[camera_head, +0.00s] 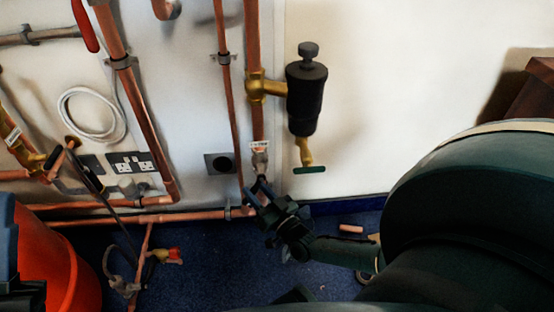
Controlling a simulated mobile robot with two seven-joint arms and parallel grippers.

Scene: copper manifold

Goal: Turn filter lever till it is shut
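A black filter-like canister (307,95) hangs beside the upright copper pipe on a brass fitting. A short brass valve with a green handle (310,169) is below it; the handle lies about level. Another valve with a white label (260,146) sits low on the upright pipe; the label is too small to read. I cannot tell for sure which handle is the filter lever. My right gripper (256,189) is just below the labelled valve, at the pipe's foot, left of and below the green handle. Its two dark fingers look spread apart. Contact is unclear. My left gripper is not clearly seen.
Copper pipes (137,110) run up and along the white wall. A horizontal pipe (115,219) runs near the blue floor. Sockets (132,162) and a coiled white cable (92,113) are at left. An orange bucket (62,270) stands at lower left. Wall right of the canister is bare.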

